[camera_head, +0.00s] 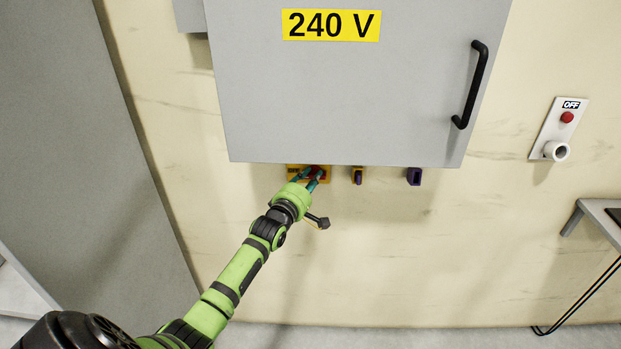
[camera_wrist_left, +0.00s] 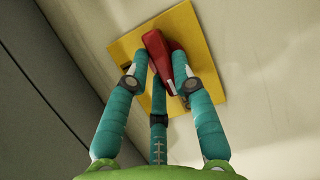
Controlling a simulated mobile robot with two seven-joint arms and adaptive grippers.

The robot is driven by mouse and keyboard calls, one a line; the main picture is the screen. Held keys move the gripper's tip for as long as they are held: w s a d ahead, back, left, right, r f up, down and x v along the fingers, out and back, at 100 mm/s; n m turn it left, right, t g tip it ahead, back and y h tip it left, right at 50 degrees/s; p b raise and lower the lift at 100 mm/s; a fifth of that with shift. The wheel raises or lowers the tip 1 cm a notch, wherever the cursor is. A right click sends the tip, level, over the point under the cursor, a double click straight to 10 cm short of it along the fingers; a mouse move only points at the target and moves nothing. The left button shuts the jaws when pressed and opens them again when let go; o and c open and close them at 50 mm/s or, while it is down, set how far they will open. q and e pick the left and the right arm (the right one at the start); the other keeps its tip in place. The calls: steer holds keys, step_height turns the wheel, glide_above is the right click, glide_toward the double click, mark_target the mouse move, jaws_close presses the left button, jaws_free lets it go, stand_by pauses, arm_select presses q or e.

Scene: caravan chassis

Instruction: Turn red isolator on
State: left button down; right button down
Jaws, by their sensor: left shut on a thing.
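The red isolator (camera_head: 317,170) is a red handle on a yellow plate, on the wall just under the grey 240 V cabinet. In the left wrist view the red handle (camera_wrist_left: 158,52) stands tilted on the yellow plate (camera_wrist_left: 199,30). My left gripper (camera_head: 314,176) is at the isolator, its teal fingers on both sides of the handle. In the left wrist view my left gripper (camera_wrist_left: 164,78) is shut on the red handle, and its fingers hide part of it. Any on or off marking on the plate is not readable. My right gripper is not in view.
The grey 240 V cabinet (camera_head: 340,100) overhangs the isolator closely. An OFF panel (camera_head: 550,131) is on the wall at right, above a table (camera_head: 600,215).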

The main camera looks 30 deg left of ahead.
arm_select(q)
steer(key=shift+r+m+p, duration=0.25)
steer(key=shift+m+p, duration=0.15)
steer(key=shift+p, duration=0.2)
steer(key=m+g+p, duration=0.1)
steer(key=p, duration=0.1)
steer(key=m+g+p, duration=0.1)
steer(key=m+p, duration=0.2)
steer(key=p, duration=0.2)
steer(key=shift+w+d+r+m+g+y, duration=0.2)
steer(key=shift+r+m+g+y, duration=0.1)
steer(key=shift+m+g, duration=0.1)
steer(key=shift+d+f+m+g+y+p, duration=0.1)
steer(key=shift+m+g+y+p, duration=0.3)
steer(key=shift+m+p, duration=0.6)
steer(key=shift+w+d+f+m+g+y+b, duration=0.15)
steer(key=shift+m+g+y+b, duration=0.4)
steer(key=shift+m, duration=0.85)
steer(key=shift+d+f+m+g+y+b, duration=0.2)
steer(key=shift+m+g+y, duration=0.6)
steer(key=shift+m, duration=0.6)
steer(key=shift+a+r, duration=0.15)
steer(key=c, duration=1)
jaws_free()
steer(key=shift+c, duration=0.2)
